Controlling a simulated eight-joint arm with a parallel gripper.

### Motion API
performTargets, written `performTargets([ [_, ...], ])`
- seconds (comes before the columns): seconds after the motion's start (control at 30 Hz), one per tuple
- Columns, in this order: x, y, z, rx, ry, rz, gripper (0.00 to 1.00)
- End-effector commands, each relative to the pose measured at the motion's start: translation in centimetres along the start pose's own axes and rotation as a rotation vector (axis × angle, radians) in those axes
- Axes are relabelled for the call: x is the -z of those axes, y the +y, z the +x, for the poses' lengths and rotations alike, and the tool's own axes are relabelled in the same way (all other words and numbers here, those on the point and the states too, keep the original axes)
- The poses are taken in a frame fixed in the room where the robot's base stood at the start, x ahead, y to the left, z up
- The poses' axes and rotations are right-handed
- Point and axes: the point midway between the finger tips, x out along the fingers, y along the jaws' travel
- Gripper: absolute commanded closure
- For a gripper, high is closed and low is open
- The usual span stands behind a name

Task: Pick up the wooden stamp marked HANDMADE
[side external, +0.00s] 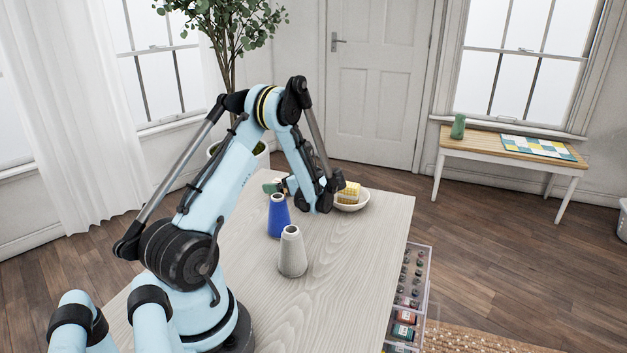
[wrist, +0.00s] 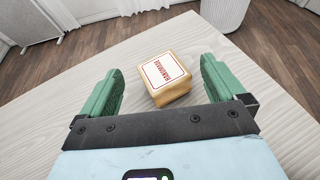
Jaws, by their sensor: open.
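The wooden stamp (wrist: 165,77) shows in the wrist view as a light wooden block with a white top label, red-bordered and printed HANDMADE in red. It rests on the pale wooden table (wrist: 55,125). My gripper (wrist: 160,66) is open, with one green finger on each side of the stamp. There appear to be gaps between the stamp and both fingers. In the side view my gripper (side external: 273,187) is at the far part of the table, partly hidden by my arm. I cannot make out the stamp there.
A blue cone (side external: 278,216) and a whitish cone (side external: 292,252) stand on the table nearer the side camera. A white bowl (side external: 352,206) holding a yellow object (side external: 349,191) is right of my wrist. A clear organizer (side external: 409,300) is beside the table's right edge.

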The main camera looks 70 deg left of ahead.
Motion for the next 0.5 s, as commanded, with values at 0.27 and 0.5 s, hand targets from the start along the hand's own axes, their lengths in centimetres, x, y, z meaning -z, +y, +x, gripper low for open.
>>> performTargets([
  [0.27,0.3,-0.2,3.9,-0.002,0.001,-0.001,0.03],
  [0.5,0.3,-0.2,4.5,0.000,0.001,-0.001,0.03],
])
